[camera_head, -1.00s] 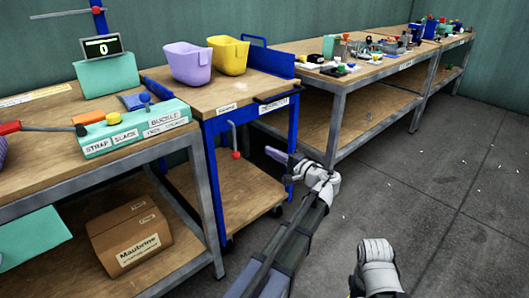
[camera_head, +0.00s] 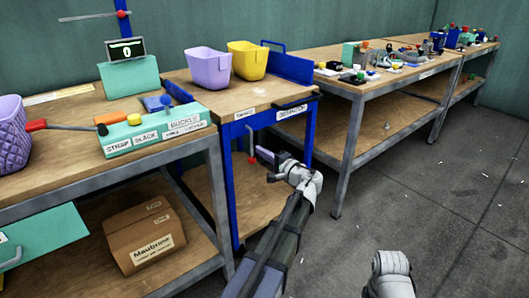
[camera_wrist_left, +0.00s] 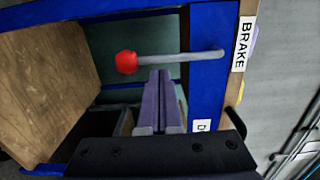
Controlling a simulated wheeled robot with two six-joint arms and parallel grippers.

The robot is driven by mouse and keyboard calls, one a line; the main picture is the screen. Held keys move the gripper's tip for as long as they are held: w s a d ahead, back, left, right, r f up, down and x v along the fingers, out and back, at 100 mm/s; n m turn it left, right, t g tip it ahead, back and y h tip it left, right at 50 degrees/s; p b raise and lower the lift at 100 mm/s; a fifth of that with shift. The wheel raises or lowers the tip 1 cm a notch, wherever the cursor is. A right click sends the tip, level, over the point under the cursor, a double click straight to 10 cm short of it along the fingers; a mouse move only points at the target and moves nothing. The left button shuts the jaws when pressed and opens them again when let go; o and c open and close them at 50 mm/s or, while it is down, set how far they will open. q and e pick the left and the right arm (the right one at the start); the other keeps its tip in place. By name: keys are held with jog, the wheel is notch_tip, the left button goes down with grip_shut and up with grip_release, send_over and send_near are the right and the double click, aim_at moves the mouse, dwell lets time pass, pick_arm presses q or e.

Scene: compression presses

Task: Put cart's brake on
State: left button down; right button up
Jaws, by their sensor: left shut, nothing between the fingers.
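The cart (camera_head: 229,126) has a blue frame and a wooden top. Its brake lever (camera_head: 249,142), a grey rod with a red knob (camera_head: 251,160), hangs down at the front under the top edge. In the left wrist view the lever (camera_wrist_left: 185,57) lies across the picture, with the red knob (camera_wrist_left: 126,62) at its left end and a BRAKE label (camera_wrist_left: 243,42) at its right. My left gripper (camera_head: 262,155) is shut and empty, just right of the knob. In the left wrist view its purple fingers (camera_wrist_left: 165,75) end close to the rod; contact is unclear. My right gripper's fingers do not show.
A purple bin (camera_head: 208,72) and a yellow bin (camera_head: 247,61) stand on the cart. A workbench (camera_head: 60,124) stands left, with a cardboard box (camera_head: 144,236) on its lower shelf. Another bench (camera_head: 380,90) stands right.

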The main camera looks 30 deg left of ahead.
aim_at(251, 156)
pick_arm(q)
jog(key=shift+s+a+f+m, duration=0.1)
jog(key=shift+s+a+m, duration=0.1)
jog(key=shift+s+m, duration=0.35)
jog(key=s+m, duration=0.1)
jog(key=m, duration=0.1)
jog(key=s+a+m, duration=0.1)
jog(key=s+m, duration=0.1)
jog(key=shift+a+m, duration=0.15)
jog(key=shift+m, duration=0.2)
jog(key=s+m, duration=0.1)
jog(key=s+a+r+m+p, duration=0.1)
jog(key=m, duration=0.1)
jog(key=s+r+m, duration=0.1)
jog(key=m, duration=0.1)
jog(key=shift+s+a+r, duration=0.15)
jog(key=shift+a+r, duration=0.05)
jog(key=shift+r, duration=0.05)
jog(key=shift+s+r+p, duration=0.1)
jog(key=shift+s+p, duration=0.05)
jog(key=shift+p, duration=0.15)
dwell(0.6)
